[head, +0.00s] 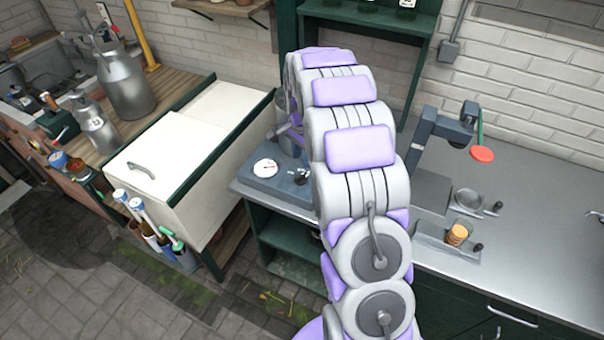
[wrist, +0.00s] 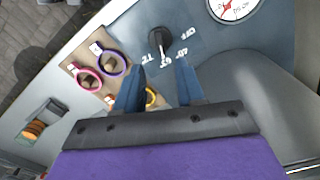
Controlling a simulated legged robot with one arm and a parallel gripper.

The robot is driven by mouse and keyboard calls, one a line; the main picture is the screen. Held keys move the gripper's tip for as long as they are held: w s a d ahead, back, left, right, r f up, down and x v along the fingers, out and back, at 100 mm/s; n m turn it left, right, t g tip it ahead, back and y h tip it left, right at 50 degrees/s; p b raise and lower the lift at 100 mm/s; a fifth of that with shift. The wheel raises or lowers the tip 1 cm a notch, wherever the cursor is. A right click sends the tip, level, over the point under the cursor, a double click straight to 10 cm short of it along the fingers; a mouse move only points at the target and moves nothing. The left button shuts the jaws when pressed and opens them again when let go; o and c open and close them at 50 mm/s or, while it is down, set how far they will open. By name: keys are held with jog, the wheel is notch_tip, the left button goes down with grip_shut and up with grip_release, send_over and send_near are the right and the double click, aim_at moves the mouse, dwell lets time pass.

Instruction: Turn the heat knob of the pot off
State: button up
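The heat knob (wrist: 160,40) is dark, with a lighter bar pointing down toward the middle marks. White marks curve around its lower and right side, with OFF at the right. My gripper (wrist: 159,65) is open and empty. Its two blue fingers point at the panel just below the knob, one to each side of it in the picture; I see no contact. The large grey rounded surface at the right of the wrist view appears to be the pot (wrist: 265,85). In the head view, my arm hides the knob and most of the pot.
A white dial gauge (wrist: 235,8) sits beside the knob; it also shows in the head view (head: 265,167). A board with pink (wrist: 88,80) and purple (wrist: 112,62) rings lies left of my fingers. A white chest (head: 175,155) stands left; the metal counter (head: 540,180) extends right.

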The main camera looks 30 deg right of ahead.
aim_at(299, 176)
jog(key=f, duration=0.2)
jog(key=a+f, duration=0.1)
jog(key=f, duration=0.1)
jog(key=f+b, duration=0.1)
jog(key=f, duration=0.1)
jog(key=shift+a, duration=0.4)
jog(key=shift+d+f, duration=0.15)
jog(key=shift+f, duration=0.55)
jog(key=shift+d+f, duration=0.2)
jog(key=shift+d, duration=0.3)
jog(key=shift+a, duration=0.5)
jog(key=c, duration=0.4)
jog(key=shift+r, duration=0.1)
grip_shut()
jog(key=shift+d, duration=0.1)
